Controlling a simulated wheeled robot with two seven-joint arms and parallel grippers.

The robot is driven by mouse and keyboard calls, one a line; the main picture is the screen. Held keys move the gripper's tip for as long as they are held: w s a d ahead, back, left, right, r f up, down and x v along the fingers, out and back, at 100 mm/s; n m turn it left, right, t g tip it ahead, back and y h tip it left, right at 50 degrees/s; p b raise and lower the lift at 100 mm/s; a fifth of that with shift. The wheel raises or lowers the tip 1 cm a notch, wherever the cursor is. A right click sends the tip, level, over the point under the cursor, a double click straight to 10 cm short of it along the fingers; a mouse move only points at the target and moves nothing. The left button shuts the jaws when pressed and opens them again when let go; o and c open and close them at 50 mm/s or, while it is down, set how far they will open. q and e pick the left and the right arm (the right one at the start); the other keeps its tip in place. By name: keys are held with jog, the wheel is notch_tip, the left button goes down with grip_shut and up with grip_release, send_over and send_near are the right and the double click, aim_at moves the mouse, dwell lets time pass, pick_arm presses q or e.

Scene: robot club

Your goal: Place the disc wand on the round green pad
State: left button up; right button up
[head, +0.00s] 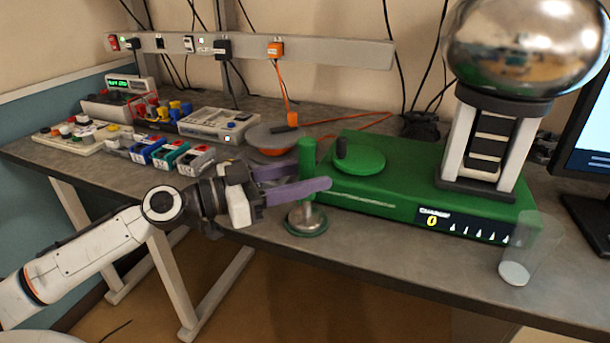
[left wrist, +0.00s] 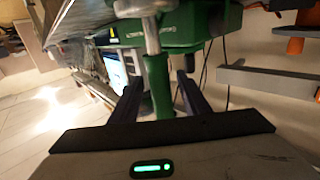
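The disc wand (head: 306,206) stands upright near the table's front edge, with a green handle on top, a metal shaft and a flat green-edged disc at the bottom. My left gripper (head: 298,183) is open, its two purple fingers on either side of the wand. The left wrist view shows the green handle (left wrist: 159,85) between the fingers (left wrist: 158,92), with gaps on both sides. The round green pad (head: 365,160) lies on top of the green box to the right, with a black knob at its left edge. My right gripper is not in view.
The green box (head: 400,185) carries a large metal sphere (head: 525,45) on a column. A clear cup (head: 528,250) stands at the front right. A grey disc with orange parts (head: 270,137) lies behind my gripper. Several small devices and a meter (head: 217,124) fill the left.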

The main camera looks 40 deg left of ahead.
pick_arm(q)
jog(key=shift+r, duration=0.1)
jog(key=shift+s+a, duration=0.25)
jog(key=shift+s, duration=0.2)
jog(key=b+v, duration=0.2)
jog(key=v, duration=0.9)
jog(key=shift+b, duration=0.3)
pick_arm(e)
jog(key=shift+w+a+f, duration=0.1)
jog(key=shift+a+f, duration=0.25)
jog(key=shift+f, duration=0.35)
